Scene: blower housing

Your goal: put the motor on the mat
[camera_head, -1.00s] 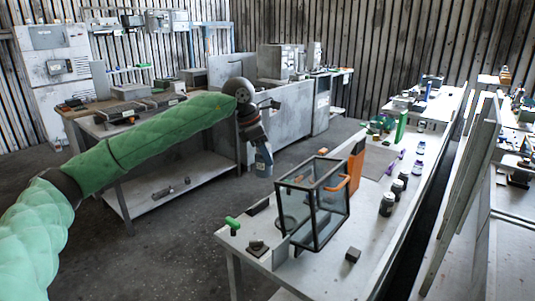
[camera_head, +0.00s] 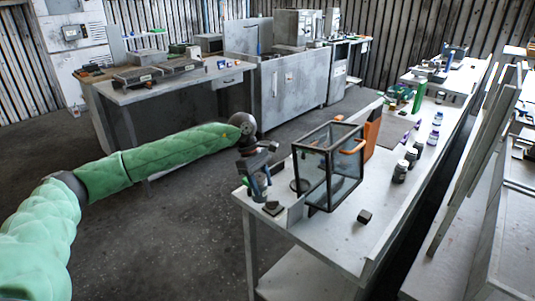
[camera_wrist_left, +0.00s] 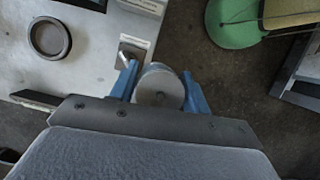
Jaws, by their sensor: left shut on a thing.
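My left gripper (camera_head: 260,188) reaches down at the near left corner of the long right-hand workbench. In the left wrist view its blue fingers (camera_wrist_left: 166,92) are shut on a round grey metal thing (camera_wrist_left: 158,88), which I take for the motor; I see its flat end. In the head view the gripper mostly hides it, with a bit of green showing near the fingers. I cannot tell whether it touches the bench. A grey-brown mat (camera_head: 394,128) lies farther back on the same bench, beyond the glass box. My right gripper is not in view.
A dark-framed glass box (camera_head: 328,170) with an orange panel (camera_head: 372,137) behind it stands between the gripper and the mat. A small block (camera_head: 272,208), a dark cube (camera_head: 364,216) and several jars (camera_head: 400,171) are on the bench. A dark ring (camera_wrist_left: 50,38) lies nearby.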

